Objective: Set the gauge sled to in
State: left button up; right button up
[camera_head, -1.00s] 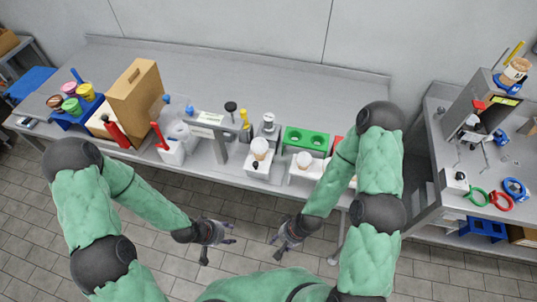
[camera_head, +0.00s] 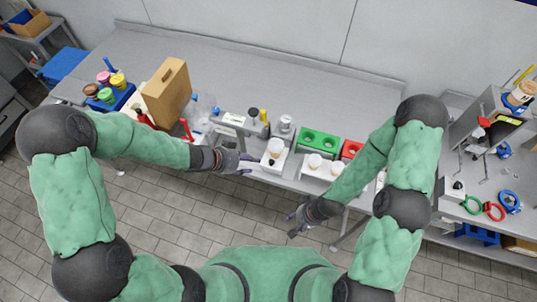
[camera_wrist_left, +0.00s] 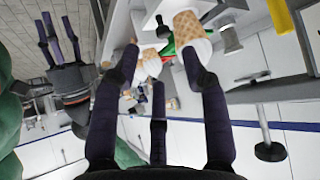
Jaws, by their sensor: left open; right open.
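No part is clearly readable as the gauge sled; a grey metal bracket with a small label (camera_head: 233,118) stands at the bench's front edge. Beside it are a white block (camera_head: 271,160) with a cone-like cup on top and a white stand (camera_head: 318,170) with similar cups. My left gripper (camera_head: 246,163) is open and empty, just left of the white block, near the bench edge. In the left wrist view a waffle-patterned cup (camera_wrist_left: 190,26) shows beyond its spread fingers. My right gripper (camera_head: 296,222) is open and empty, low in front of the bench.
A brown box (camera_head: 168,92) and a blue rack with coloured tubs (camera_head: 108,97) stand at the left. A green tray (camera_head: 319,140) and a red one (camera_head: 351,149) lie right of centre. The back of the bench (camera_head: 270,80) is clear. A side bench at right holds rings (camera_head: 473,205).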

aim_at(270, 161)
pick_arm(q)
jog(key=shift+m, duration=0.5)
jog(key=b+x, duration=0.1)
jog(key=x, duration=0.1)
jog(key=b+x, duration=0.1)
jog(key=x, duration=0.2)
jog(key=b+x, duration=0.1)
jog(key=x, duration=0.2)
jog(key=shift+w+d+r, duration=0.25)
jog(key=shift+d+r, duration=0.05)
jog(key=shift+w+d+f, duration=0.25)
jog(key=shift+d+f, duration=0.2)
jog(key=shift+d, duration=0.05)
grip_shut()
